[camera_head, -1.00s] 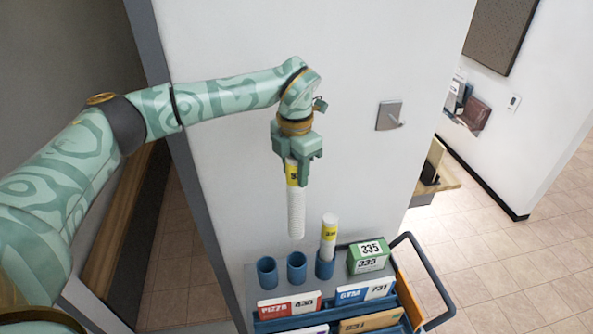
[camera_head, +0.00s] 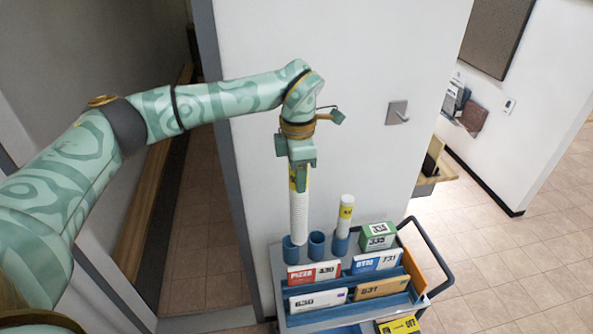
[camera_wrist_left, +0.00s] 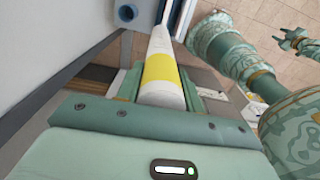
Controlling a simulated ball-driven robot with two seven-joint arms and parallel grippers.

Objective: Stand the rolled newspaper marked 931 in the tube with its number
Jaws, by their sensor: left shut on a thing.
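My left gripper (camera_head: 299,162) is shut on the upper part of a white rolled newspaper (camera_head: 299,218), which hangs upright. Its yellow band (camera_wrist_left: 160,70) shows in the left wrist view; its number is not readable. The roll's lower end is at the left blue tube (camera_head: 289,250); I cannot tell whether it is inside or in front of it. The middle tube (camera_head: 316,244) looks empty. The right tube (camera_head: 340,244) holds another white roll (camera_head: 345,212) with a yellow band. The tubes' numbers are not visible. My right gripper (camera_wrist_left: 298,38) is small in the left wrist view.
The tubes stand at the back of a blue cart (camera_head: 276,275) with a dark handle (camera_head: 440,262). A green box (camera_head: 377,237) is right of the tubes; several labelled mail pieces fill slots in front. A white wall (camera_head: 330,100) is close behind the cart.

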